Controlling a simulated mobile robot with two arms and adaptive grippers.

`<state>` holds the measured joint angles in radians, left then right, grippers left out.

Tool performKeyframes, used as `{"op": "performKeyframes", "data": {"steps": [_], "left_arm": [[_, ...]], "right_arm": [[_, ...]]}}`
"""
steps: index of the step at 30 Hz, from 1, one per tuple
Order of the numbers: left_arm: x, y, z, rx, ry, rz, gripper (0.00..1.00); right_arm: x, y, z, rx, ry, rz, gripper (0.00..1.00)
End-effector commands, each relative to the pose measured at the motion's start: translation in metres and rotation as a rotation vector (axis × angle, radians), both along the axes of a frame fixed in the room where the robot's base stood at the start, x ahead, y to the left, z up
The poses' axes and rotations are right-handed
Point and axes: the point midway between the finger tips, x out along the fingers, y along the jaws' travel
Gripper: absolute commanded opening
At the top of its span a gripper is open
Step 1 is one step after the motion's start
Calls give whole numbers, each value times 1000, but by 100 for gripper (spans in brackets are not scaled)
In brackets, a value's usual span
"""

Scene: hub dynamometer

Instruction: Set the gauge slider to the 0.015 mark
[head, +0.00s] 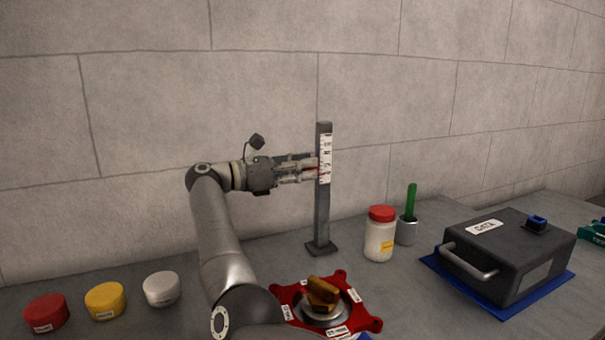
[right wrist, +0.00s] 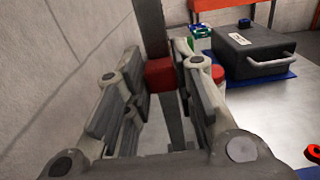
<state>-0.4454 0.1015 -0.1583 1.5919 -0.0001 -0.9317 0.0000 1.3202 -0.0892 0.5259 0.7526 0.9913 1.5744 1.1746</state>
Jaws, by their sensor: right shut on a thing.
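The gauge is a dark upright post (head: 322,215) on a small square foot, with a white marked scale (head: 325,150) on its upper front. Its slider is a red block (right wrist: 160,75) on the post in the right wrist view. In the head view only a little red shows among the fingers, beside the middle to lower part of the scale. My right gripper (head: 314,168) comes in level from the left and is shut on the slider. The scale's figures are too small to read with certainty. My left gripper is not in view.
Right of the post stand a red-lidded jar (head: 379,240), a cup (head: 406,231) with a green stick, and a dark case (head: 510,255) on a blue mat. A red fixture (head: 362,322) with a brass part is in front. Red, yellow and white round containers (head: 105,301) stand left.

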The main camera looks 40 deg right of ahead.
Motion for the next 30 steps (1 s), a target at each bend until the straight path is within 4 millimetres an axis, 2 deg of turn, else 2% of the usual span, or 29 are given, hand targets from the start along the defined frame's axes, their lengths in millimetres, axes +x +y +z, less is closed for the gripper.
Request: {"op": "performKeyframes", "data": {"steps": [5, 6, 11, 22, 30], "left_arm": [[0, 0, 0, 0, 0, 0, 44], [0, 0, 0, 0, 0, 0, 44], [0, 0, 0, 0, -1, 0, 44], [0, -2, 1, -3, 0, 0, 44], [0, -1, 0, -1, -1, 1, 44]], "right_arm": [[1, 0, 0, -2, -2, 2, 0], [1, 0, 0, -3, -1, 2, 26], [0, 0, 0, -3, -1, 2, 46], [2, 4, 0, -1, -1, 2, 46], [15, 44, 0, -2, 1, 5, 46]]}}
